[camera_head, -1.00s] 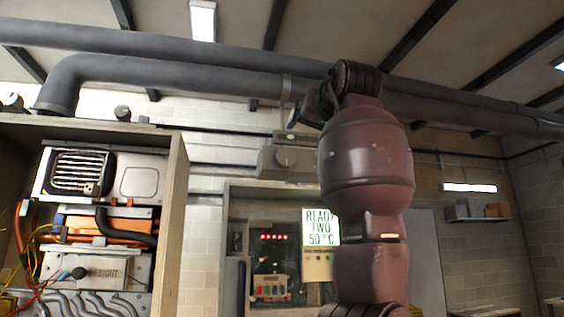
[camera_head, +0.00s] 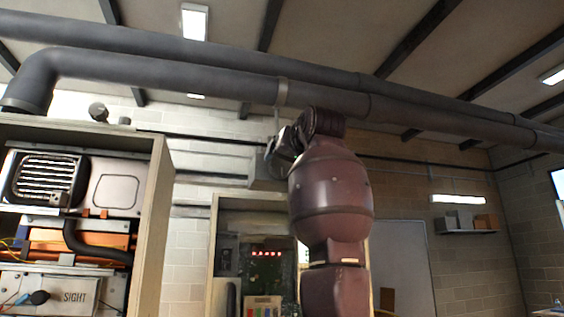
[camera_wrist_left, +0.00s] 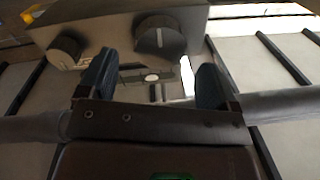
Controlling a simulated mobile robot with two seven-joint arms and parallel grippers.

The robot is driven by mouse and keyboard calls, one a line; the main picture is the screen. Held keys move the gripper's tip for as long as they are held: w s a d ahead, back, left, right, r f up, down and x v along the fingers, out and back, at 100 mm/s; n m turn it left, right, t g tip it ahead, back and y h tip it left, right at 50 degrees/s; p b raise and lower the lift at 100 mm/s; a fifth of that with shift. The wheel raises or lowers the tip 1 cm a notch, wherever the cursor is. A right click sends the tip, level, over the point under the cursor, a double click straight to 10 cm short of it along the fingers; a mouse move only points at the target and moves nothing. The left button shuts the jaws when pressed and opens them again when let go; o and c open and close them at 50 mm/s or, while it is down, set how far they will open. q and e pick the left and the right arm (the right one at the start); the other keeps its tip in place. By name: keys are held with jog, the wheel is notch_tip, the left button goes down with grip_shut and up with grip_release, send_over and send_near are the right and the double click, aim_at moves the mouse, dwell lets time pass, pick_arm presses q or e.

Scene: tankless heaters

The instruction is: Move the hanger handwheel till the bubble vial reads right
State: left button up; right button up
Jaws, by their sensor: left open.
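My left gripper (camera_head: 274,143) is up below the grey pipe's collar (camera_head: 282,92), in front of a grey wall box (camera_head: 263,174). In the left wrist view its two dark fingers are spread apart, and the gripper (camera_wrist_left: 152,78) is open. A dark round knob with a white line (camera_wrist_left: 160,38) shows just beyond the fingertips, and a second round knob (camera_wrist_left: 66,50) is left of them. A small pale oval (camera_wrist_left: 152,77) shows between the fingers. I cannot tell whether any of these is the hanger handwheel or the bubble vial. My right gripper is not in view.
A heater cabinet (camera_head: 160,200) stands open at the left. An open panel box (camera_head: 255,202) with red lights is behind my arm. Large pipes (camera_head: 180,77) run under the ceiling. A shelf with boxes (camera_head: 465,231) is at the right.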

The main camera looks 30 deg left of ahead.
aim_at(282, 165)
pick_arm(q)
jog(key=p+x, duration=0.1)
jog(key=x, duration=0.2)
jog(key=shift+w+a, duration=0.15)
jog(key=shift+w, duration=0.05)
jog(key=shift+w+a, duration=0.25)
jog(key=shift+a, duration=0.15)
jog(key=c, duration=0.9)
jog(key=shift+m, duration=0.3)
